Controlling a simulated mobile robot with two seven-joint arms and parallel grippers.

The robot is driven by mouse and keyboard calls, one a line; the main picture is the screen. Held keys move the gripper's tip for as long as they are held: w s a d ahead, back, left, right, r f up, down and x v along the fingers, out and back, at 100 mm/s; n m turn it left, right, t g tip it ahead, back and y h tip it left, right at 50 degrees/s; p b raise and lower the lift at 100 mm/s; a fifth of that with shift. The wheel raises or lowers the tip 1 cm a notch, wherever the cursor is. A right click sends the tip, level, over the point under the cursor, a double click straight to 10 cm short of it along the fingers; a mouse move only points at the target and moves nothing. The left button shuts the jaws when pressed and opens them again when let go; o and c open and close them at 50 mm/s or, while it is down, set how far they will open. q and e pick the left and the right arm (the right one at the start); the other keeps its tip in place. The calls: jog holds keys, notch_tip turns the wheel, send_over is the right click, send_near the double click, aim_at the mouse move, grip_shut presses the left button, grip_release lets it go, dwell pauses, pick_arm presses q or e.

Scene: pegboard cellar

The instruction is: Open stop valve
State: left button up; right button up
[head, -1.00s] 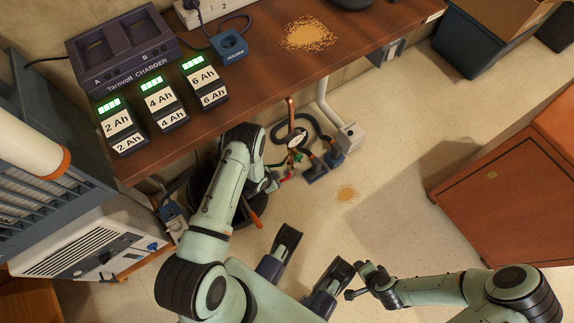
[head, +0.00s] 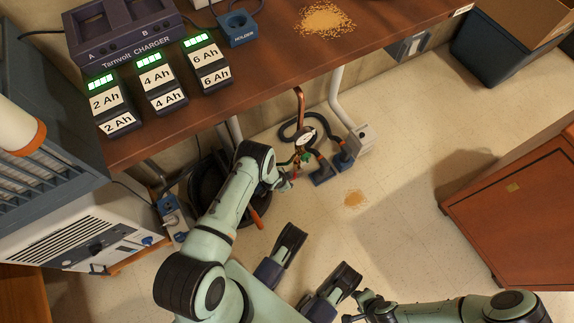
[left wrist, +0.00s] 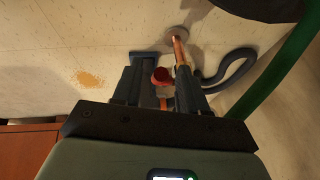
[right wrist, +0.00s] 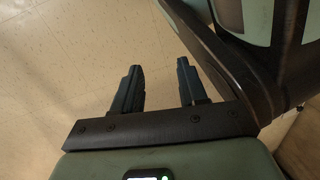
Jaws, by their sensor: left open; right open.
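In the left wrist view a red round handle (left wrist: 161,76) shows between the fingers of my left gripper (left wrist: 163,66), close to the copper pipe (left wrist: 181,52). The fingers are open around the handle; I cannot tell whether they touch it. In the head view my left forearm partly hides this gripper. My right gripper (right wrist: 158,68) is open and empty above the bare floor, away from the valve.
The workbench (head: 270,75) overhangs the pipework and carries a charger (head: 125,35) and several batteries. An orange cabinet (head: 515,210) stands at right. The floor between is clear except for a sawdust patch (head: 354,198).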

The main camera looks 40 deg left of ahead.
pick_arm(q)
grip_shut()
jog(key=shift+w, duration=0.1)
jog(key=shift+w+r, duration=0.15)
jog(key=r+g+b, duration=0.1)
jog(key=w+r+g+y+b, duration=0.1)
jog(key=shift+w+d+g, duration=0.1)
jog(key=shift+d+g, duration=0.25)
jog(key=shift+g, duration=0.05)
pick_arm(e)
jog(key=shift+g, duration=0.9)
jog(key=s, duration=0.1)
jog(key=s+f, duration=0.1)
jog(key=s, duration=0.1)
jog(key=s+f, duration=0.1)
jog(key=shift+s+d+f, duration=0.25)
jog(key=shift+s, duration=0.05)
pick_arm(q)
grip_release()
jog(key=shift+f, duration=0.1)
